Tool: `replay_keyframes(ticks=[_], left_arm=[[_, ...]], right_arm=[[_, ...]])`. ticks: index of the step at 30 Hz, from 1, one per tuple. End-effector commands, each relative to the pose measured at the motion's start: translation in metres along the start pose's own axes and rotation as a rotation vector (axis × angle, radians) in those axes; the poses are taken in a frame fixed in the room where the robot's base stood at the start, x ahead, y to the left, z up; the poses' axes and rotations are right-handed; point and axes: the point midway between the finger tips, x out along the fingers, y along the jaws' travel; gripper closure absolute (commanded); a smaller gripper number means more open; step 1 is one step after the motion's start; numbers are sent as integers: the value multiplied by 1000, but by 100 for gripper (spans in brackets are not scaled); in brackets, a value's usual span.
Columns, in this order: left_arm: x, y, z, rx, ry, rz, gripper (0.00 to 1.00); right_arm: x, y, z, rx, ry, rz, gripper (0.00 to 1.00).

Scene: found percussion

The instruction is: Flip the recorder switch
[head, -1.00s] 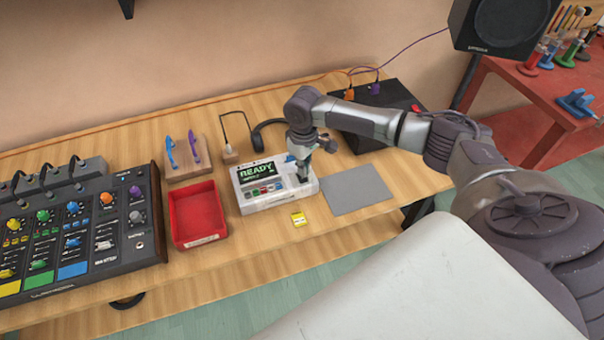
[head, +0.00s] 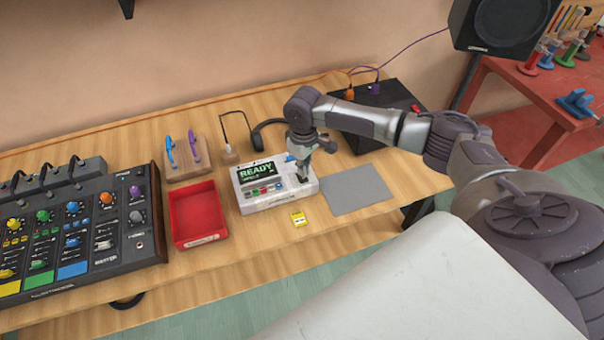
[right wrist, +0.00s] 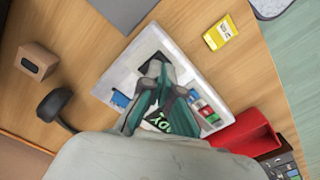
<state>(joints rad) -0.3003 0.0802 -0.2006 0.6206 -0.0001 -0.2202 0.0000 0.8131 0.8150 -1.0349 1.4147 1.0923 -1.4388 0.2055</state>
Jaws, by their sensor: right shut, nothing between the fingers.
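The recorder (head: 262,196) is a white box on the wooden table with a dark screen reading READY in green and a row of coloured buttons. It also shows in the right wrist view (right wrist: 192,73). My right gripper (head: 303,178) is shut and empty, pointing down at the recorder's right end. In the right wrist view its fingertips (right wrist: 155,68) are over a dark patch on the recorder's top. The switch itself is hidden or too small to tell, and I cannot tell whether the fingertips touch it. My left gripper is not in view.
A yellow cartridge-like block (head: 299,219) lies in front of the recorder. A grey mat (head: 356,190) is to its right, a red tray (head: 197,214) and a mixer (head: 80,235) to its left. Headphones (head: 259,137) and a black box (head: 372,115) are behind.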

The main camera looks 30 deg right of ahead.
Motion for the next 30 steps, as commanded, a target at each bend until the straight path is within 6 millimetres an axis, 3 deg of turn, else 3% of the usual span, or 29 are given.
replay_keyframes(ticks=[30], left_arm=[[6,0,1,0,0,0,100]], right_arm=[[16,0,0,0,0,0,100]])
